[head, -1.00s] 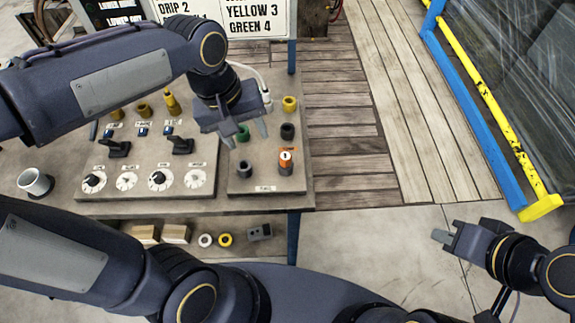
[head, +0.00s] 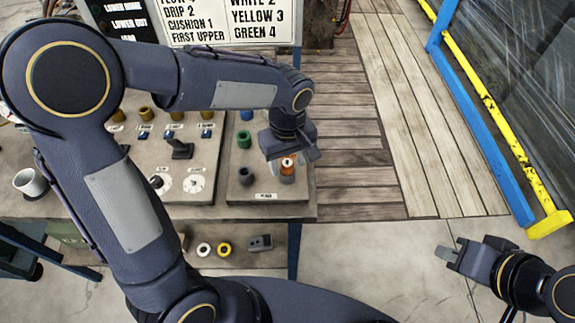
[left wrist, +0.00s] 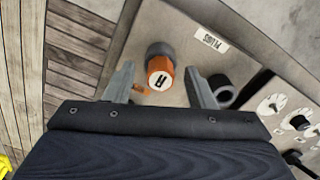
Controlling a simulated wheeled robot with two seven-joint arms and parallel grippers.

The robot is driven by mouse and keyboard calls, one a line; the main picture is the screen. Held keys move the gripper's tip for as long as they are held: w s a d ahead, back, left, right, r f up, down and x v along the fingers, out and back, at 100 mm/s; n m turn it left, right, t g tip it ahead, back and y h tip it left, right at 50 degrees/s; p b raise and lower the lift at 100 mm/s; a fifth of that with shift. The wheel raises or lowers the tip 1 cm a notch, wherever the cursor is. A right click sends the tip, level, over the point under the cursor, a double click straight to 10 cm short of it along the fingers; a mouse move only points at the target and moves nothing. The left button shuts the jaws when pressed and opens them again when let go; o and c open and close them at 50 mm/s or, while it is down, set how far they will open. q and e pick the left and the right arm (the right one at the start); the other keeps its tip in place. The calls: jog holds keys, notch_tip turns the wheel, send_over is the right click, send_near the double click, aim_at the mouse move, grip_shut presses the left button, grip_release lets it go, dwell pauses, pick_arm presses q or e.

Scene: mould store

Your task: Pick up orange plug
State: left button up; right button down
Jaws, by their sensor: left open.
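The orange plug (head: 288,162) has a white top with a dark letter and sits at a dark grey cylinder on the plate marked PLUGS, at the plate's right side. In the left wrist view the orange plug (left wrist: 162,75) lies between my two fingers, with visible gaps on both sides. My left gripper (head: 292,155) is open and empty, over the plug. Its fingers also show in the left wrist view (left wrist: 161,86). My right gripper (head: 443,251) is off to the right above the floor, away from the bench; its jaw gap is unclear.
The plug plate (head: 265,187) also holds a green cylinder (head: 243,140), a blue one (head: 246,115) and a dark grey one (head: 246,175). A panel with dials (head: 194,183) and levers stands to the left. A white cup (head: 30,183) is at far left. Wooden decking lies right.

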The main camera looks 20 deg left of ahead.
pick_arm(q)
jog(key=shift+f, duration=0.1)
jog(key=shift+c, duration=0.3)
jog(key=c, duration=1)
